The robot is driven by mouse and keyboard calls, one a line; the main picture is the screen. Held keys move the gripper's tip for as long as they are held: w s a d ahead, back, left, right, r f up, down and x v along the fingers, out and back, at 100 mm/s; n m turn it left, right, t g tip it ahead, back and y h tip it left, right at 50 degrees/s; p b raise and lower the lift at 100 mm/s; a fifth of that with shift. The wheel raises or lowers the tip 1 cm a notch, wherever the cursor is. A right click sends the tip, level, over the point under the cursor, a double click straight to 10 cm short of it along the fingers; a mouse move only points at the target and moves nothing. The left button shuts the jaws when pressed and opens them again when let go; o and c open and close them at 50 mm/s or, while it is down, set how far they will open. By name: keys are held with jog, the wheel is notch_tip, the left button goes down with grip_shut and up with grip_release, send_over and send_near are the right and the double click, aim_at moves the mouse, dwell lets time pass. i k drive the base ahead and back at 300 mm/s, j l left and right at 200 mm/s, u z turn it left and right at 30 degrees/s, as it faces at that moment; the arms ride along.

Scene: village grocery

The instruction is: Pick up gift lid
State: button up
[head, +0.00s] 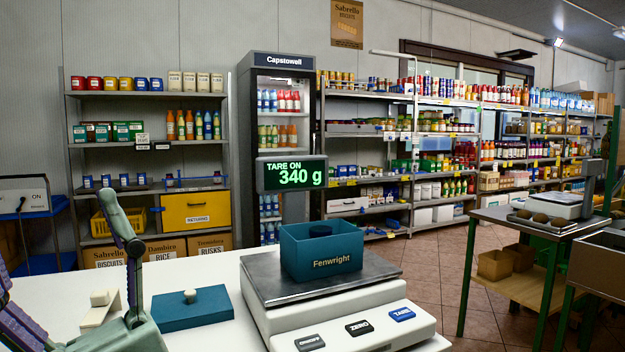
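The gift lid is a flat dark-teal slab (192,309) with a small cream knob on top. It lies on the white counter, left of the scale, with its knob facing up. A matching teal box (322,251) marked Fenwright stands on the scale's plate. It is open at the top, and a dark round thing shows inside. A jointed grey-green part of mine, seemingly my gripper (133,252), rises at the lower left, left of the lid and apart from it in the picture.
The scale (345,320) takes up the counter's middle right; its display (292,175) reads 340 g. A small cream object (100,309) lies left of the lid. Bare counter (220,338) shows in front of the lid. Stocked shelves and a side table (490,215) stand beyond.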

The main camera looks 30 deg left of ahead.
aim_at(184, 310)
jog(key=u, duration=1.35)
